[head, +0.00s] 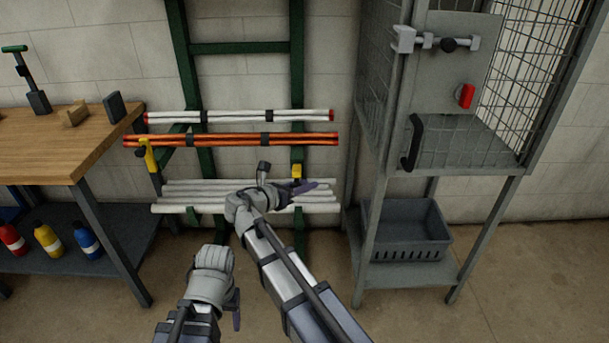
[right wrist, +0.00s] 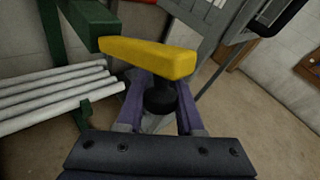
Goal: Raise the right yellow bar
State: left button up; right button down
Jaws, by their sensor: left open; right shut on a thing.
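The right yellow bar (head: 297,171) is at the right green upright of the rack, beside the white pipes. In the right wrist view the yellow bar (right wrist: 150,57) lies across the top of my fingers, close to level, with a dark knob (right wrist: 160,97) under it. My right gripper (head: 309,187) is at this bar; its purple fingers (right wrist: 160,100) are shut around the knob. The left yellow bar (head: 147,155) is at the left upright, tilted. My left gripper (head: 237,310) is low in front of the rack, open and away from both bars.
White pipes (head: 180,194) rest low on the green rack (head: 240,48); orange pipes (head: 220,140) and more white pipes (head: 235,115) lie above. A workbench (head: 50,150) stands left. A grey mesh cabinet (head: 375,200) with a crate (head: 405,235) stands close on the right.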

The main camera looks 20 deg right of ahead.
jog(key=w+d+r+n+g+y+p, duration=0.1)
jog(key=w+r+n+g+y+p, duration=0.2)
jog(key=r+p, duration=0.4)
jog(key=shift+n+g+p, duration=0.3)
jog(key=shift+g+p, duration=0.4)
jog(key=shift+p, duration=2.2)
jog(key=c, duration=0.5)
grip_release()
jog(key=shift+s, duration=0.1)
jog(key=p+v, duration=0.4)
jog(key=v, duration=0.3)
jog(key=shift+a+r, duration=0.1)
jog(key=shift+a, duration=0.3)
